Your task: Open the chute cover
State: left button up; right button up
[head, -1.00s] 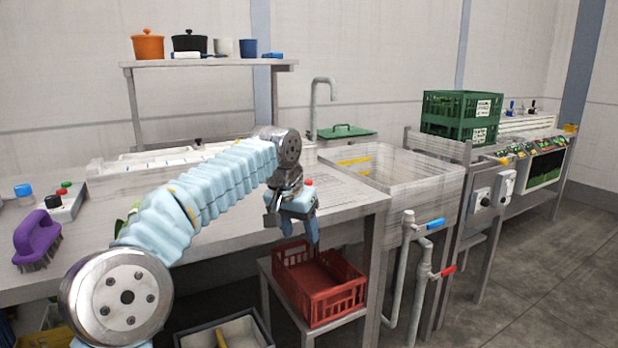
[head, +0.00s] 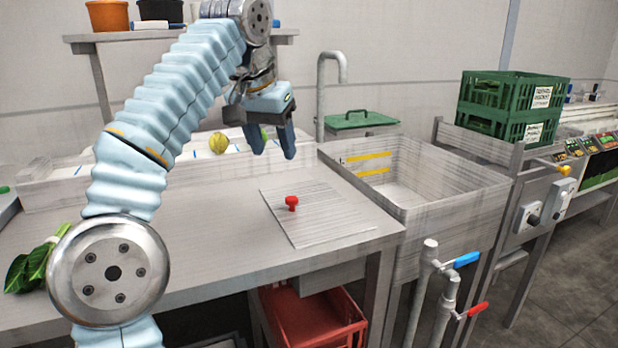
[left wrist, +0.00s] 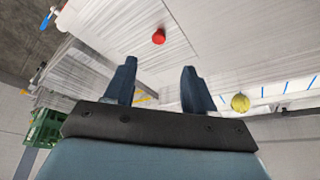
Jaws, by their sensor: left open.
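The chute cover (head: 335,222) is a flat pale ribbed square panel on the counter, left of the sink, and it lies flat. Its red knob (head: 292,202) stands up near the panel's left side. The red knob also shows in the left wrist view (left wrist: 158,37), beyond the fingers and between them. My left gripper (head: 273,150) is open and empty, raised above the counter behind and to the left of the knob, apart from it. Its two fingers show in the left wrist view (left wrist: 158,88). My right gripper is in neither view.
A deep sink (head: 455,200) is right of the cover, with a tap (head: 322,90) behind it. A green lid (head: 360,122) and green crates (head: 510,100) stand farther back. A red crate (head: 312,320) sits below the counter. Leafy greens (head: 38,262) lie at left; a yellow round vegetable (head: 218,143) lies behind.

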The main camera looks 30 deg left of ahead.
aim_at(291, 198)
pick_arm(q)
jog(key=x, duration=0.9)
jog(key=w+b+x, duration=0.1)
jog(key=x, duration=0.4)
jog(key=shift+r, duration=0.15)
jog(key=shift+c, duration=0.5)
grip_shut()
